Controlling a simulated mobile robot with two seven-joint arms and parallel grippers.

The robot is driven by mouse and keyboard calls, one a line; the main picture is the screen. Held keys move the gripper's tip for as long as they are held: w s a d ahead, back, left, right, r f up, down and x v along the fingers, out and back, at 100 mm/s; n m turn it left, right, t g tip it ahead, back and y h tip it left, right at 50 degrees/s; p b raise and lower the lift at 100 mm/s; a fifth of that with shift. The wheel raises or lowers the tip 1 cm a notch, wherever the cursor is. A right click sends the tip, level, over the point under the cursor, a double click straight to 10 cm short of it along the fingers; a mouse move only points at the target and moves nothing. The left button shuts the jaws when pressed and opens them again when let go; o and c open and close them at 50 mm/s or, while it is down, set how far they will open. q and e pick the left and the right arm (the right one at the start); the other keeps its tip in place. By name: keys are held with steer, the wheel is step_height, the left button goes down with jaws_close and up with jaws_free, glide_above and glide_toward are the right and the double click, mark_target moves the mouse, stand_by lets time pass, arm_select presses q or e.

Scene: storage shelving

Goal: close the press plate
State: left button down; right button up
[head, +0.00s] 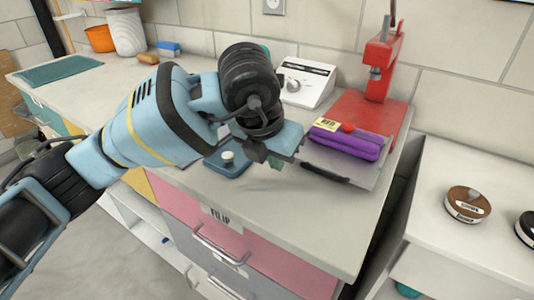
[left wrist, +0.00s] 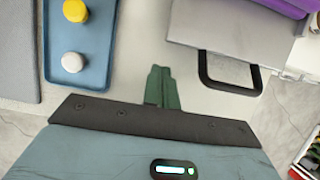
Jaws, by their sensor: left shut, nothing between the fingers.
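The press plate is a flat grey metal plate (head: 368,176) at the right end of the counter, with a black bar handle (head: 326,173) on its front edge. A folded purple cloth (head: 345,143) with a yellow label lies at the plate, in front of the red press stand (head: 383,70). The plate (left wrist: 215,24) and its handle (left wrist: 231,84) also show at the upper right of the left wrist view. My left gripper (head: 275,162) is shut and empty, left of the handle and apart from it. Its green fingertips (left wrist: 162,75) show in the left wrist view. My right gripper is out of view.
A blue tray (head: 230,171) with a white knob stands left of my gripper; a yellow knob (left wrist: 75,11) also shows on it. A white box with a dial (head: 306,82) stands behind. A white shelf (head: 480,200) stands at right.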

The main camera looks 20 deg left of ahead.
arm_select(q)
steer(key=shift+w+d, duration=0.2)
steer(key=shift+w, duration=0.35)
steer(key=shift+w+d, duration=0.15)
steer(key=shift+w, duration=0.4)
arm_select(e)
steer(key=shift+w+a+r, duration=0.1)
